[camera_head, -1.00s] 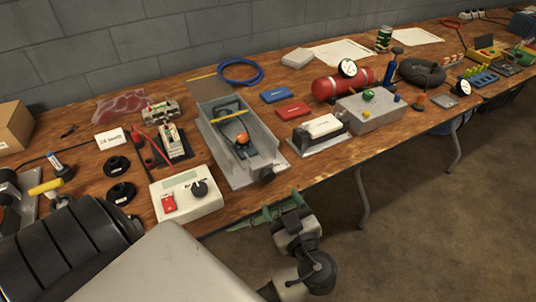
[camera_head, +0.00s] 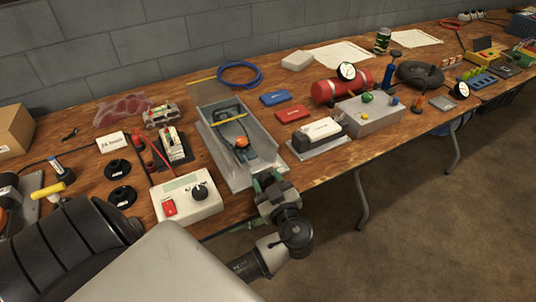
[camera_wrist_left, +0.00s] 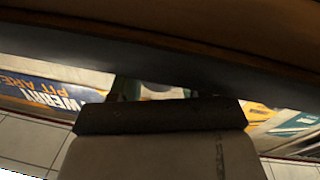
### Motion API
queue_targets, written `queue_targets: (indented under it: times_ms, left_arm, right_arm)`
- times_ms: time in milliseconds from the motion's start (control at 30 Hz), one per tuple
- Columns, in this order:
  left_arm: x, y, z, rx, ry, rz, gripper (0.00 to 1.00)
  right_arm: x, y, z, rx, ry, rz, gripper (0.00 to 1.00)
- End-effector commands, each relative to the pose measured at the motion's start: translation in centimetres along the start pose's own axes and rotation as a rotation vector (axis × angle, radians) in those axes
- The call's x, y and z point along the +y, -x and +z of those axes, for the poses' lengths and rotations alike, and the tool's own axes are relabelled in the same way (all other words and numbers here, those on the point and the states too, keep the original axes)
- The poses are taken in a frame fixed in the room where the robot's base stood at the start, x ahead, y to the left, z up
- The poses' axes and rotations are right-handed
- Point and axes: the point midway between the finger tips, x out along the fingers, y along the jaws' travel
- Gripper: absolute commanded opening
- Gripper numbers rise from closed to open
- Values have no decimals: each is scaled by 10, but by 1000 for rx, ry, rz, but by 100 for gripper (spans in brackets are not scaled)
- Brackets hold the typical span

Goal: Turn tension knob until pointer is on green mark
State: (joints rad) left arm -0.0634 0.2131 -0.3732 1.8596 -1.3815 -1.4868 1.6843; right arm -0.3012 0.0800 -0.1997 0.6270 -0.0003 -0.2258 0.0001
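A grey metal trough (camera_head: 215,155) lies on the bench and holds a dark device with an orange knob (camera_head: 241,142) and a yellow bar (camera_head: 230,119). The dark knob on the trough's front end is now hidden behind my left gripper (camera_head: 266,180). Its green fingers are at that front end, apart from each other; I cannot tell whether they touch the knob. In the left wrist view the gripper (camera_wrist_left: 158,90) is mostly covered by a dark edge, with a greyish shape between the fingers. No pointer or green mark can be made out. My right gripper is not in view.
A white control box (camera_head: 187,198) with a black knob and red switch stands just left of the trough. The bench's front edge (camera_head: 330,160) runs beside my gripper.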

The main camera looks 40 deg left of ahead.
Motion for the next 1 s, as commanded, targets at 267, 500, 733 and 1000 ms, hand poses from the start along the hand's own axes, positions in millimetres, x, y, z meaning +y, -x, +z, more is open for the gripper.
queue_targets:
  times_ms: [267, 500, 733, 1000]
  left_arm:
    - [0, 0, 0, -1, -2, 0, 18]
    - [0, 1, 0, -8, -58, -2, 18]
    - [0, 0, -1, -23, -203, -7, 18]
    - [1, 0, -2, -44, -404, -13, 18]
  right_arm:
    - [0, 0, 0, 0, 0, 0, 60]
    - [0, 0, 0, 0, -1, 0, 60]
    - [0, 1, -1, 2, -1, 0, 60]
    - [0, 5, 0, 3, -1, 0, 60]
